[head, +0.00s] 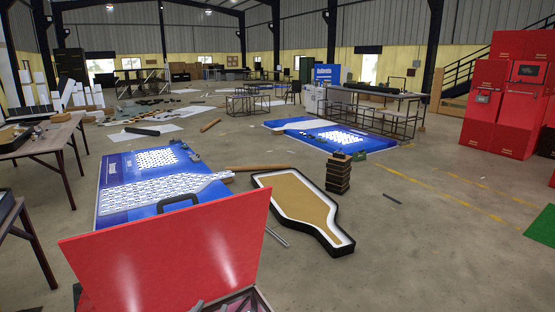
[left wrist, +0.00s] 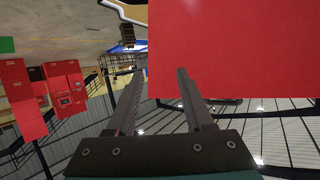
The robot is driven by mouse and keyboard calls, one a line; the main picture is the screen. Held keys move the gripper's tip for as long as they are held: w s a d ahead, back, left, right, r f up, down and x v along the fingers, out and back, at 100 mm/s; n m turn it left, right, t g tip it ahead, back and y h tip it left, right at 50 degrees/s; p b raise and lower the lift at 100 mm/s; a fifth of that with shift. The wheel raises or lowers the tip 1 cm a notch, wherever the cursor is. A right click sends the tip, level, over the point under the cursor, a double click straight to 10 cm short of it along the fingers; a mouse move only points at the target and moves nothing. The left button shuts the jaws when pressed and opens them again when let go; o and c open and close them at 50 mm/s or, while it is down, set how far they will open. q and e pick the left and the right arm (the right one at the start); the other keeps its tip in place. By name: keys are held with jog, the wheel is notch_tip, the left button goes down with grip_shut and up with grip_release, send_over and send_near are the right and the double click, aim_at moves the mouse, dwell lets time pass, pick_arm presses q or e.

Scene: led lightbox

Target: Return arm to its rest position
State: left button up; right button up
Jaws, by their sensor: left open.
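My left gripper (left wrist: 160,75) is open in the left wrist view, with its two dark fingers apart and nothing held between them. A red panel (left wrist: 235,50) fills the upper right of that view, behind the fingers, and overlaps one fingertip in the picture. I cannot tell whether they touch. In the head view the panel looks like the raised lid (head: 165,250) of a red toolbox with a black handle. Grey tips, probably my left gripper (head: 210,305), just show at the bottom edge in front of the lid. My right gripper is not in view.
Blue-and-white panels (head: 150,180) lie on the floor beyond the lid. A bottle-shaped sign (head: 295,200) and a dark stack (head: 338,173) are right of them. A table (head: 40,143) stands at left, red cabinets (head: 500,100) at far right. Floor at lower right is mostly clear.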

pick_arm(q)
jog(key=s+a+f+g, duration=0.1)
jog(key=s+f+g, duration=0.15)
jog(key=s, duration=0.65)
jog(key=s+f+g, duration=0.1)
jog(key=s+g, duration=0.3)
jog(key=s, duration=0.6)
jog(key=s+a+f+g, duration=0.1)
jog(key=s+f+g, duration=0.15)
jog(key=s, duration=0.65)
notch_tip(320, 180, down, 30)
jog(key=s+f+g+b, duration=0.1)
jog(key=s+g+b, duration=0.1)
jog(key=b, duration=0.6)
jog(key=s+a+f+b, duration=0.1)
jog(key=s+f+b, duration=0.2)
jog(key=s+f, duration=0.4)
jog(key=s+a+f+g+b, duration=0.1)
jog(key=s+f+b, duration=0.3)
jog(key=s+f, duration=0.4)
notch_tip(320, 180, down, 5)
jog(key=shift+s+a+f+y, duration=0.1)
jog(key=shift+s+a+y, duration=0.1)
jog(key=shift+s+y, duration=0.15)
